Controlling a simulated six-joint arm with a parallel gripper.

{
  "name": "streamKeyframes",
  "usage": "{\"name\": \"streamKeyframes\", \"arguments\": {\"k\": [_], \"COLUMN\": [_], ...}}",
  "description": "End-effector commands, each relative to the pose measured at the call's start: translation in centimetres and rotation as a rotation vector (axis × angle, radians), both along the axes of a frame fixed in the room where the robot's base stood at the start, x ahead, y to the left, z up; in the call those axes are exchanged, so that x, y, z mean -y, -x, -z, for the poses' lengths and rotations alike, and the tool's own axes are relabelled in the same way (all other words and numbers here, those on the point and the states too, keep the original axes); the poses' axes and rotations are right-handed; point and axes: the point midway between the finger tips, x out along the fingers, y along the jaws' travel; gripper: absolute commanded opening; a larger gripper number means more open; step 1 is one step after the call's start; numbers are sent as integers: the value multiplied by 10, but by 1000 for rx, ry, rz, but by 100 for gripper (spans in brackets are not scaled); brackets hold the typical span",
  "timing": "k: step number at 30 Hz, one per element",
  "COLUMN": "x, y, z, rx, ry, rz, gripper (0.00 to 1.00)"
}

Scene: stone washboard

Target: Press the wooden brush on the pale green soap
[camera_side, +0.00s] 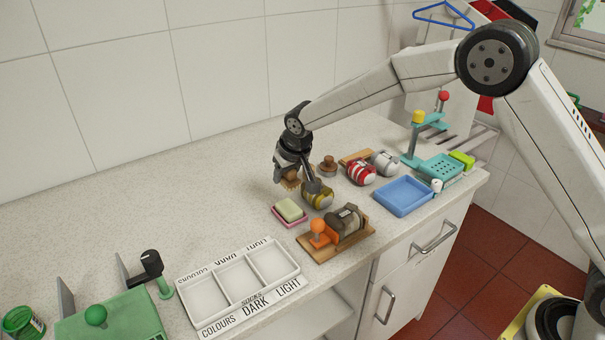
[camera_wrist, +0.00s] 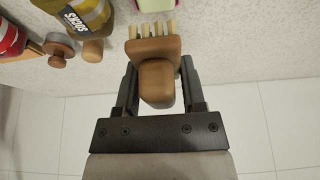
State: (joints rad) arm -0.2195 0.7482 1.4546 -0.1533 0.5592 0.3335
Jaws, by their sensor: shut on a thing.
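The wooden brush (camera_wrist: 155,50) is held between the fingers of my gripper (camera_wrist: 157,92), its pale bristles pointing away from the palm. In the side view the brush (camera_side: 291,181) hangs below my gripper (camera_side: 287,172), above the counter and behind the soap. The pale green soap (camera_side: 290,209) sits in a pink dish (camera_side: 277,217) on the counter. The brush is apart from the soap in the side view. Only a bit of the soap and dish shows at the top edge of the wrist view.
A yellow SOCKS roll (camera_wrist: 80,15) lies close beside the brush, with a wooden knob (camera_wrist: 60,45) near it. A wooden board (camera_side: 330,248) with an orange knob stands in front. A white sorting tray (camera_side: 240,285) is at front left. Counter left of the soap is free.

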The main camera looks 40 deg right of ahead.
Motion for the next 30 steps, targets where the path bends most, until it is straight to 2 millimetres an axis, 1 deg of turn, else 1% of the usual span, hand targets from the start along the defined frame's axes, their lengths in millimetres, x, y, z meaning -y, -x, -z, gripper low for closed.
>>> {"name": "streamKeyframes", "arguments": {"k": [8,14,30], "x": [1,1,1], "y": [-2,-1,-1], "z": [2,7,47], "rx": [0,-1,-1], "ry": [0,0,0], "rz": [1,0,1], "gripper": [5,5,5]}}
